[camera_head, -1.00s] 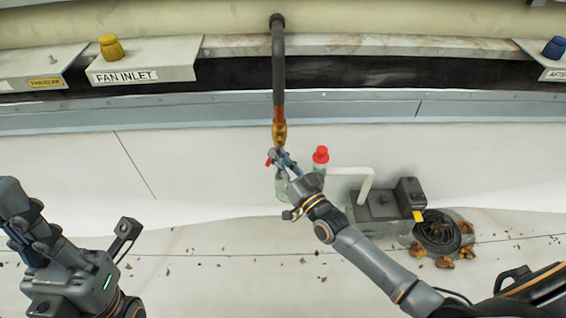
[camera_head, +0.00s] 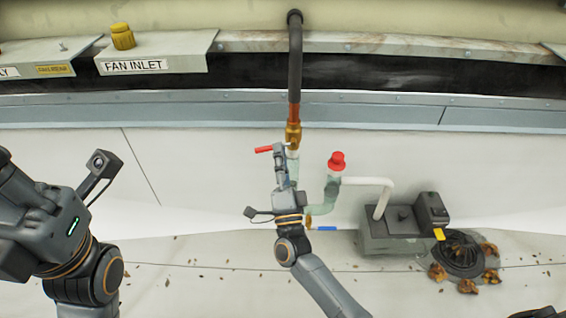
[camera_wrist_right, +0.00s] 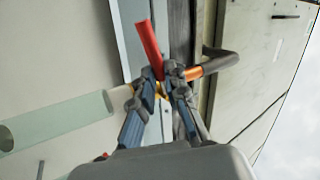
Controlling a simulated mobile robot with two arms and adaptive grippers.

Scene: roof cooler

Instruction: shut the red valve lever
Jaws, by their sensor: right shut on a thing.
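The red valve lever (camera_head: 264,149) sticks out to the left, nearly level, beside the brass valve (camera_head: 293,134) under the dark vertical pipe. My right gripper (camera_head: 285,152) is at the valve from below, and its fingers partly hide the lever's inner end. In the right wrist view the red lever (camera_wrist_right: 149,48) rises between the fingertips of my right gripper (camera_wrist_right: 162,78), which are closed on it near its base. My left gripper (camera_head: 92,178) is at the far left, well away from the valve; its fingers do not show clearly.
A red-capped clear pipe (camera_head: 337,161) stands just right of my right gripper. A blue handle (camera_head: 326,228) is below it. A grey pump box (camera_head: 395,235) and a dark coil (camera_head: 460,255) with leaves lie at the right. The FAN INLET panel (camera_head: 150,60) is at upper left.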

